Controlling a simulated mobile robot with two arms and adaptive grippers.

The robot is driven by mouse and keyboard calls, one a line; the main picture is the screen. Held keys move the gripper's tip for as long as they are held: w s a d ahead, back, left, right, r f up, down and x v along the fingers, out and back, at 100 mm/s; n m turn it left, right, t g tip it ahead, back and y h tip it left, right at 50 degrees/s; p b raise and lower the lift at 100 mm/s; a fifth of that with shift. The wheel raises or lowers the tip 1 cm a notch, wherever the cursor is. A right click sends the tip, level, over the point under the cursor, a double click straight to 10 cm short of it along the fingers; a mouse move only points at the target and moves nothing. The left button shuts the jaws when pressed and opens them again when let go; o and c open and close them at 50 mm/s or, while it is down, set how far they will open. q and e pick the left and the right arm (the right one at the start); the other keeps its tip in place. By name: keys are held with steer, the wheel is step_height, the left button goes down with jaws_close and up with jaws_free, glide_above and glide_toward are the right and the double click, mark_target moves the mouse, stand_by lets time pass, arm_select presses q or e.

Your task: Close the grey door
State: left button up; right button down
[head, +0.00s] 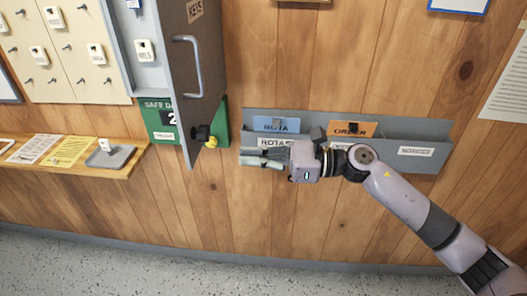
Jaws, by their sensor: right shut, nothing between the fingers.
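The grey door (195,75) of the key cabinet stands open, swung out from the wall. The cabinet interior (143,50) shows to the left of the door, with a tagged key on a hook. My right gripper (250,158) is shut and empty, pointing left. It is below and to the right of the door, apart from the handle, in front of the wall rack. My left gripper is out of view.
A grey wall rack (417,150) with blue and orange folders is behind my right gripper. A green safety sign (160,122) is partly behind the door. A key board (65,60) hangs above.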

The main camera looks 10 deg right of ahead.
mark_target(197, 156)
steer(key=p+x, duration=0.1)
steer(key=x, duration=0.3)
steer(key=p+x, duration=0.2)
steer(key=x, duration=0.1)
steer(key=shift+w+a+r, duration=0.1)
steer(key=shift+a+r, duration=0.1)
steer(key=shift+a, duration=0.2)
steer(key=shift+w+a+f+p, duration=0.15)
steer(key=shift+a+p, duration=0.25)
steer(key=shift+a, duration=0.1)
